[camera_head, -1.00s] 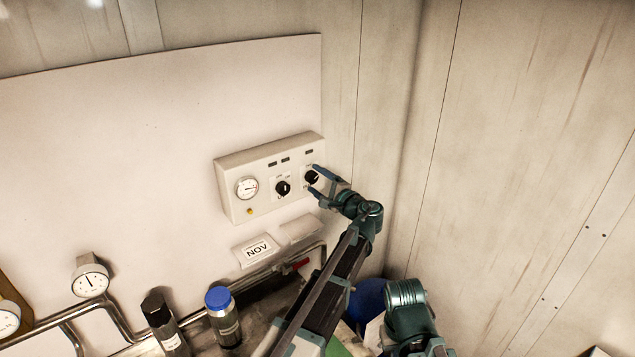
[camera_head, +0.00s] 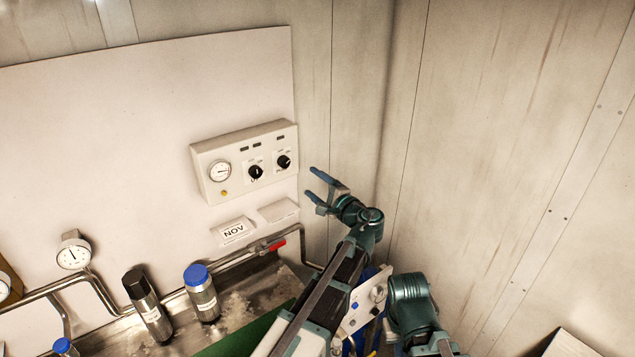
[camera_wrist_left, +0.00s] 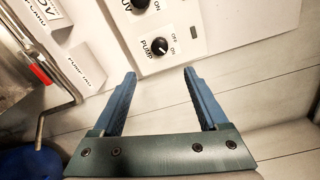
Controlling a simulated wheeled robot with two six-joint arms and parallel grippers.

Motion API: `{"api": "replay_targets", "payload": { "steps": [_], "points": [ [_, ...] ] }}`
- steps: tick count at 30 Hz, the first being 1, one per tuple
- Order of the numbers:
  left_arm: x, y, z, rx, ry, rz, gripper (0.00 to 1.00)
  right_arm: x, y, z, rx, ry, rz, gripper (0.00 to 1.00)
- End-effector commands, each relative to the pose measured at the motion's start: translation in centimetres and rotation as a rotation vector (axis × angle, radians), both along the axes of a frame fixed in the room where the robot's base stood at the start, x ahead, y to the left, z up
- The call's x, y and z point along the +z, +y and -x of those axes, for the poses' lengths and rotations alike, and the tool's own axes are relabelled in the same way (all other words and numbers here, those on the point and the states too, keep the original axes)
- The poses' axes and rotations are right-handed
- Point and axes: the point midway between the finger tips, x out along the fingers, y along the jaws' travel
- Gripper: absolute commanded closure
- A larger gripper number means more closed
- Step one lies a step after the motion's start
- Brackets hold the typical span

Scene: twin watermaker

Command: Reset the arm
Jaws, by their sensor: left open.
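My left gripper (camera_head: 316,189) is open and empty, to the right of the control panel (camera_head: 209,188) and apart from it in the head view. In the left wrist view my left gripper (camera_wrist_left: 157,88) shows two blue fingers spread wide with nothing between them. The black pump knob (camera_wrist_left: 159,46) lies beyond the fingers; it also shows at the panel's right side in the head view (camera_head: 284,162). A second black knob (camera_head: 256,172) sits left of it. My right gripper is not in view.
Two blue- or black-capped bottles stand there, one blue-capped (camera_head: 202,294), one black-capped (camera_head: 150,308). The wall at right is bare.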

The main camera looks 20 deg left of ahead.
Motion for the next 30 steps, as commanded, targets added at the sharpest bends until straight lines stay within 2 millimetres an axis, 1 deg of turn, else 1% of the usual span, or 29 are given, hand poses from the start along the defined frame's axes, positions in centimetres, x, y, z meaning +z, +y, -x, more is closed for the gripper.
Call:
{"api": "replay_targets", "payload": {
  "steps": [8,10,11,14,15,17,18,20,21,23,24,26,27,30],
  "points": [
    [-0.1,0.0,0.1,0.001,0.000,0.002,0.24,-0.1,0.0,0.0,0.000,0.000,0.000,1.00],
    [-0.9,0.0,0.5,0.006,0.001,0.025,0.24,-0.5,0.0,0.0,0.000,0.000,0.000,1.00],
    [-1.7,0.0,0.9,0.011,0.003,0.047,0.24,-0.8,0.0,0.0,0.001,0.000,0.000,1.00],
    [-5.9,-0.2,3.2,0.047,0.015,0.178,0.24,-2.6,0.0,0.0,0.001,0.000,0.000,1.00],
    [-8.2,-0.5,4.5,0.068,0.025,0.252,0.24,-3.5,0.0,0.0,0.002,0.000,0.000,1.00],
    [-12.0,-1.1,6.7,0.106,0.047,0.375,0.24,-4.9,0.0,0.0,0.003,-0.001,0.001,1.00],
    [-14.5,-1.7,8.2,0.134,0.064,0.459,0.24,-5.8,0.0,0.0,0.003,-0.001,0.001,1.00],
    [-18.1,-2.8,10.6,0.179,0.098,0.580,0.24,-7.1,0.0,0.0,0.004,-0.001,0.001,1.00],
    [-20.4,-3.7,12.2,0.208,0.122,0.659,0.24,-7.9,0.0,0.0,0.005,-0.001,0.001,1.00],
    [-23.7,-5.2,14.7,0.253,0.164,0.774,0.24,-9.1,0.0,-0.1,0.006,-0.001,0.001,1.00],
    [-25.7,-6.3,16.4,0.285,0.197,0.847,0.24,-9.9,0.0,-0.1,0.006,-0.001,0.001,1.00],
    [-28.4,-8.1,18.9,0.330,0.248,0.950,0.24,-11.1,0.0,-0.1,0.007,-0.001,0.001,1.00],
    [-30.0,-9.3,20.6,0.359,0.284,1.013,0.24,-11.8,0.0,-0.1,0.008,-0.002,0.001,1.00],
    [-33.0,-12.1,24.3,0.425,0.371,1.147,0.24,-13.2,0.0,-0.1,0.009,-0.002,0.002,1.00]
  ]
}}
